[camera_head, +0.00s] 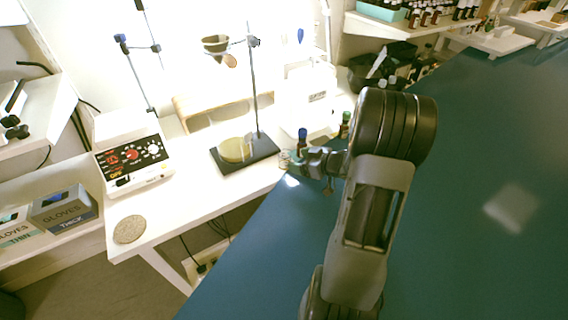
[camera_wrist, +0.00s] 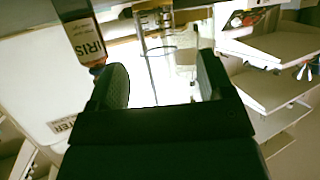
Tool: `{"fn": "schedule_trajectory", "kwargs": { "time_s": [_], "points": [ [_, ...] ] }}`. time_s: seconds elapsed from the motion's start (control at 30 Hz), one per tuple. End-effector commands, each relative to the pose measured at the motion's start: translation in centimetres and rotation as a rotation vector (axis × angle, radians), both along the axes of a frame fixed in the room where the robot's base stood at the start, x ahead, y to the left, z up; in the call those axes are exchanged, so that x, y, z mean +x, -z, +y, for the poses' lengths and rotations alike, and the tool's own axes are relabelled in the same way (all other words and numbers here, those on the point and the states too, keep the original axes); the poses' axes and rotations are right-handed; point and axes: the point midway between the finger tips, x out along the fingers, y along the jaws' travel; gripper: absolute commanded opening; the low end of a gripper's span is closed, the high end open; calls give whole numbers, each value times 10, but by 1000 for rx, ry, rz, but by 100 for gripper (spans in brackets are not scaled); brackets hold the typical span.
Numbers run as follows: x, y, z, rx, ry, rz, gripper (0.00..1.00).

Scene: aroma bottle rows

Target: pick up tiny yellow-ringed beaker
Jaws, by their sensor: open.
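A small clear glass vessel (camera_head: 285,158), which looks like the tiny beaker, stands at the left edge of the blue bench. Its yellow ring is too small to make out surely. My gripper (camera_head: 300,160) is just right of it, at about its height. In the wrist view my gripper (camera_wrist: 162,75) is open, its two dark fingers apart. Clear glass (camera_wrist: 165,65) shows between and beyond the fingers; I cannot tell whether it is the beaker or how deep it sits. Nothing is seen gripped.
A blue-capped brown bottle (camera_head: 302,140) stands close behind my gripper; a bottle labelled IRIS (camera_wrist: 85,40) is by the left finger. A green-capped bottle (camera_head: 345,124) is near my wrist. A stand with a black base (camera_head: 262,158) is on the white table.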

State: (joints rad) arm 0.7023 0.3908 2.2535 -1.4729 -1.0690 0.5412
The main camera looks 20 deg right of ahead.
Motion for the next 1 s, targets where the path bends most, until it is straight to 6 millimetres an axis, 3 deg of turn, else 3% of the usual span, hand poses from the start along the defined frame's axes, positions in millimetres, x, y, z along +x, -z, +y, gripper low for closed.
{"fn": "schedule_trajectory", "kwargs": {
  "time_s": [0.33,0.63,1.0],
  "points": [
    [20,10,12,-1,0,0,74],
    [52,23,28,-2,0,1,74],
    [59,24,31,-1,3,0,74]
  ]
}}
